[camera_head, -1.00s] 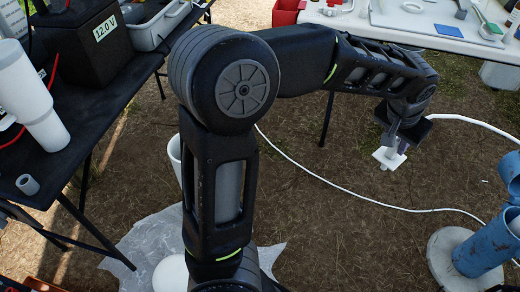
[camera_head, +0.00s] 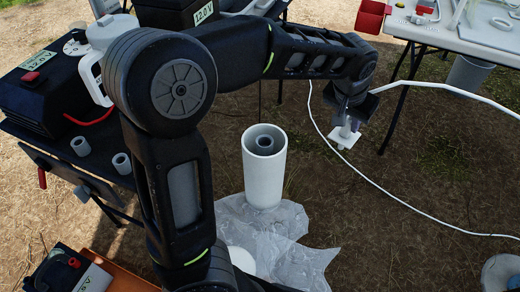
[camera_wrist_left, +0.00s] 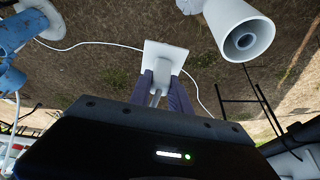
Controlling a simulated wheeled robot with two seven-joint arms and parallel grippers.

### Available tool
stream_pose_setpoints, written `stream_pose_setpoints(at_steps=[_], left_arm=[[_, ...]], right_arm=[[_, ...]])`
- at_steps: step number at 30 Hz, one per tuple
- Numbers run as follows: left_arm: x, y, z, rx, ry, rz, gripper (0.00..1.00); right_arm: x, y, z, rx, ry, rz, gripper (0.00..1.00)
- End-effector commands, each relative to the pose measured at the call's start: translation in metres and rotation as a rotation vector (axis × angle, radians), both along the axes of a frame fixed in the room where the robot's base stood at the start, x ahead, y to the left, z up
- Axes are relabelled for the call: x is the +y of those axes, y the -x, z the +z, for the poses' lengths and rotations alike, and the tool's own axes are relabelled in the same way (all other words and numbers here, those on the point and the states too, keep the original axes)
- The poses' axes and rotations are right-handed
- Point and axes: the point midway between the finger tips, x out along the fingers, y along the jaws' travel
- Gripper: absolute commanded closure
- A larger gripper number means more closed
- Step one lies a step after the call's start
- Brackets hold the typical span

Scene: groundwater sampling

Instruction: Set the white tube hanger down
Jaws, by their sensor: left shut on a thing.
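The white tube hanger (camera_head: 343,138) hangs from my left gripper (camera_head: 349,118) in the head view, a square white plate on a short stem. In the left wrist view the hanger (camera_wrist_left: 166,56) shows its plate beyond the two fingers (camera_wrist_left: 165,88), which are shut on its stem. It is held in the air over bare ground, apart from any surface. My right gripper is in neither view.
A tall white open cylinder (camera_head: 264,180) with grey rings inside stands on a crumpled clear sheet (camera_head: 285,245). A black table with grey rings (camera_head: 80,146) is at left. Another table (camera_head: 455,38) with a red bin (camera_head: 371,16) is at upper right. A white hose (camera_head: 360,172) crosses the ground.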

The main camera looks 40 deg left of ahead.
Motion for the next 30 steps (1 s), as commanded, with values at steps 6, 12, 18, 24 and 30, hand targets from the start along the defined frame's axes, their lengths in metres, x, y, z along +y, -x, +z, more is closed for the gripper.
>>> stream_pose_setpoints(at_steps=[6,12,18,24,30], left_arm=[[0.018,-0.007,-0.008,0.008,0.008,0.054,1.00],[0.083,-0.024,-0.040,0.021,0.026,0.241,1.00],[0.179,-0.028,-0.083,0.021,0.026,0.485,1.00],[0.251,-0.017,-0.114,0.008,0.008,0.652,1.00],[0.273,-0.011,-0.123,0.000,-0.001,0.704,1.00]], right_arm=[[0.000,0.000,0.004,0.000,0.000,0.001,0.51],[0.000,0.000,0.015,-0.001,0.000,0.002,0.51],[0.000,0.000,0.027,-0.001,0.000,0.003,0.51],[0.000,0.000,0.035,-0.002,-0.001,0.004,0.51],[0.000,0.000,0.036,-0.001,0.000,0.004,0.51]])
